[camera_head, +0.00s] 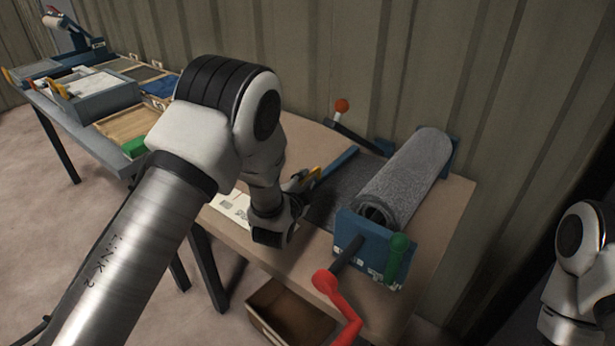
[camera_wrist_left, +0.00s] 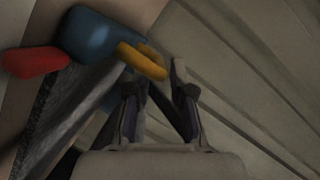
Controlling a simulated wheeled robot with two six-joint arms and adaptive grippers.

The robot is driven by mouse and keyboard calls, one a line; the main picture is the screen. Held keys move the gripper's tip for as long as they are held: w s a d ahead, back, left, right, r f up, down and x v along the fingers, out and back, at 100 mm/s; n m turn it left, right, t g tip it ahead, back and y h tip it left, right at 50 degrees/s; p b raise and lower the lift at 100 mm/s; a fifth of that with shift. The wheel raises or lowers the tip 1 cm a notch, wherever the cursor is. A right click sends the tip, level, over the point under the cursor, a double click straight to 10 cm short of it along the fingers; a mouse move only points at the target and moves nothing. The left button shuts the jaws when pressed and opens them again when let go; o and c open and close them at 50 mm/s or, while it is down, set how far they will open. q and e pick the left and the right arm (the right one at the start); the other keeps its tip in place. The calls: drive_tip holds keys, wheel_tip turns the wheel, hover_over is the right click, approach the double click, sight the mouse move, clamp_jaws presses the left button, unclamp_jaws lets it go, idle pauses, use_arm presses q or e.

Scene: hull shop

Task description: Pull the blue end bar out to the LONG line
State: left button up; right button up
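The blue end bar (camera_head: 336,163) lies at the left edge of the dark grey sheet (camera_head: 346,184) on the table. A yellow piece (camera_head: 314,173) shows beside the bar's near end, close to my left gripper (camera_head: 298,182). In the left wrist view, a yellow grip (camera_wrist_left: 145,62) stands out from a rounded blue part (camera_wrist_left: 92,35). My left gripper (camera_wrist_left: 158,80) has its fingers apart there, with the yellow grip's end close to the fingertips. I see no clear hold on it. LONG line markings cannot be made out. My right gripper is out of view.
An orange-knobbed lever (camera_head: 342,105) stands behind. A white printed sheet (camera_head: 232,205) lies left. Trays fill the far left; an open drawer (camera_head: 262,318) hangs below.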

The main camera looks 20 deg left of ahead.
use_arm(q)
drive_tip(key=x, duration=0.3)
drive_tip(key=shift+f, duration=0.2)
drive_tip(key=shift+s+r, duration=0.1)
drive_tip(key=shift+s, duration=0.05)
clamp_jaws()
drive_tip(key=shift+a, duration=0.1)
drive_tip(key=shift+a, duration=0.5)
drive_tip(key=w+a+b, duration=0.1)
drive_tip(key=w+a, duration=0.1)
drive_tip(key=a, duration=0.4)
drive_tip(key=w+a+b, duration=0.1)
drive_tip(key=w+a, duration=0.2)
drive_tip(key=a, duration=0.4)
drive_tip(key=w+a+b, duration=0.1)
drive_tip(key=w+a, duration=0.1)
drive_tip(key=a, duration=0.4)
drive_tip(key=shift+w+a, duration=0.25)
drive_tip(key=shift+a, duration=0.1)
